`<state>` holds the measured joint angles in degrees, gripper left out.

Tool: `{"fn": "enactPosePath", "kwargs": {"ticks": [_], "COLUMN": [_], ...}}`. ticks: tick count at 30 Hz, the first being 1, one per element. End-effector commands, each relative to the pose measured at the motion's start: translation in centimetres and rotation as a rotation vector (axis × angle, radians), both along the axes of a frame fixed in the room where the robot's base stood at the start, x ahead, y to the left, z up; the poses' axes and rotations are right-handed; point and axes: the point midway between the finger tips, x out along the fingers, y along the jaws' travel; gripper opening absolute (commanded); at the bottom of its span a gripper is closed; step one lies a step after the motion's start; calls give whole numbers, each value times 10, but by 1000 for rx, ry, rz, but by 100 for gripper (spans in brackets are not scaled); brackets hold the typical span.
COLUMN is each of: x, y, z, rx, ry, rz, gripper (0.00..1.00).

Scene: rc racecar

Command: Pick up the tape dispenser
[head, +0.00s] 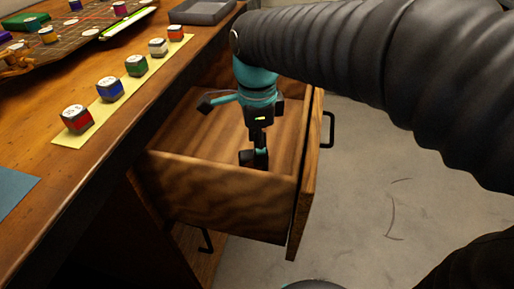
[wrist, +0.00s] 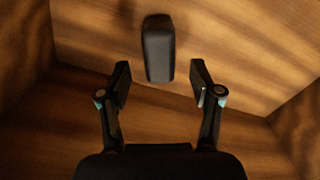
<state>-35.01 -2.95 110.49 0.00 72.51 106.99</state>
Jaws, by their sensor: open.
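A black, rounded, elongated block (wrist: 158,48), which appears to be the tape dispenser, rests on the wooden drawer floor in the wrist view. My gripper (wrist: 160,82) is open, with its two fingers spread left and right. The block's near end lies roughly between the fingertips, and most of it extends beyond them. Gaps show on both sides. In the head view my gripper (head: 254,158) points down inside the drawer; I cannot clearly separate the block from the dark fingers there.
The open drawer (head: 220,200) has wooden walls close around my gripper. The desk (head: 75,180) holds a yellow strip (head: 125,100) with several colored cubes, a game board (head: 75,40) and a grey tray (head: 201,11). Concrete floor (head: 390,180) lies clear at right.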

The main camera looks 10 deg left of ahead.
Motion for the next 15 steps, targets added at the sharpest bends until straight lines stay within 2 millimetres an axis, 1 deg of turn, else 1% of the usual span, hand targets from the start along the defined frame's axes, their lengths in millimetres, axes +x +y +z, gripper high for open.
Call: {"fn": "enactPosePath", "kwargs": {"ticks": [5,12,15], "x": [-1,-1,-2], "y": [1,3,3], "z": [-12,-45,-52], "rx": [-1,0,0], "ry": [2,1,1], "rz": [0,0,0], "gripper": [65,65,65]}}
